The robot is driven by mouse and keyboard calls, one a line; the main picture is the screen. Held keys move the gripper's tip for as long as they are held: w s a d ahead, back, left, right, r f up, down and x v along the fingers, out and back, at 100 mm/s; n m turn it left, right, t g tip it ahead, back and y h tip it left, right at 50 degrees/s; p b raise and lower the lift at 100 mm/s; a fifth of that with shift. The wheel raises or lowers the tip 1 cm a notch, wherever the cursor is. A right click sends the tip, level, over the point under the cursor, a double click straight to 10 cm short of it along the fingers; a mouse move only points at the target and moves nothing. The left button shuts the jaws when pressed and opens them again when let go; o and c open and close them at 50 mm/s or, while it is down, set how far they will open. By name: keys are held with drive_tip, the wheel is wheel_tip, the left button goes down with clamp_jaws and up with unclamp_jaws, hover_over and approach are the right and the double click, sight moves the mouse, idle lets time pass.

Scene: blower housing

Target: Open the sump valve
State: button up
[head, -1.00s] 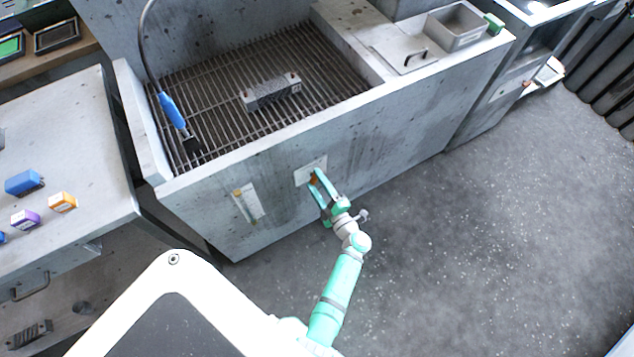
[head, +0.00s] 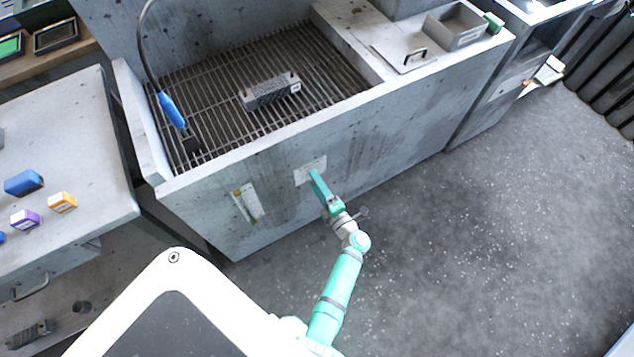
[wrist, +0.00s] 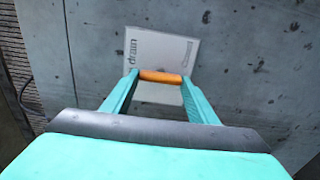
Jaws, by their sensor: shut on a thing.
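A pale plate (head: 306,168) is on the front wall of the grey wash basin (head: 400,125). In the wrist view the plate (wrist: 160,45) carries the word "drain" at its left and smaller sideways lettering at its right that I cannot read. An orange valve handle (wrist: 160,76) lies across in front of the plate. My gripper (wrist: 158,80) is shut on this handle, with one teal finger at each end. In the head view my gripper (head: 314,176) is seen edge-on at the plate, and it hides the handle.
A pale panel with a yellow strip (head: 246,203) is on the same wall, left of the plate. A workbench (head: 80,130) stands at left. Open floor (head: 500,220) lies right.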

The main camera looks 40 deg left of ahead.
drive_tip(key=shift+f, duration=0.1)
drive_tip(key=o, duration=1)
drive_tip(key=shift+s, duration=0.1)
drive_tip(key=shift+o, duration=0.2)
drive_tip(key=shift+d, duration=0.1)
drive_tip(key=v, duration=1)
drive_tip(key=shift+d, duration=0.35)
drive_tip(key=shift+s, duration=0.1)
drive_tip(key=s+d+r+m+t+h, duration=0.8)
drive_tip(key=s+d+r+m+h, duration=0.8)
drive_tip(key=m, duration=1.5)
drive_tip(key=s+d+r, duration=0.5)
drive_tip(key=s+r, duration=0.2)
drive_tip(key=s, duration=0.1)
drive_tip(key=shift+d+r+m+t+h, duration=0.25)
drive_tip(key=shift+d+m+t+h, duration=0.05)
drive_tip(key=shift+d+m, duration=0.1)
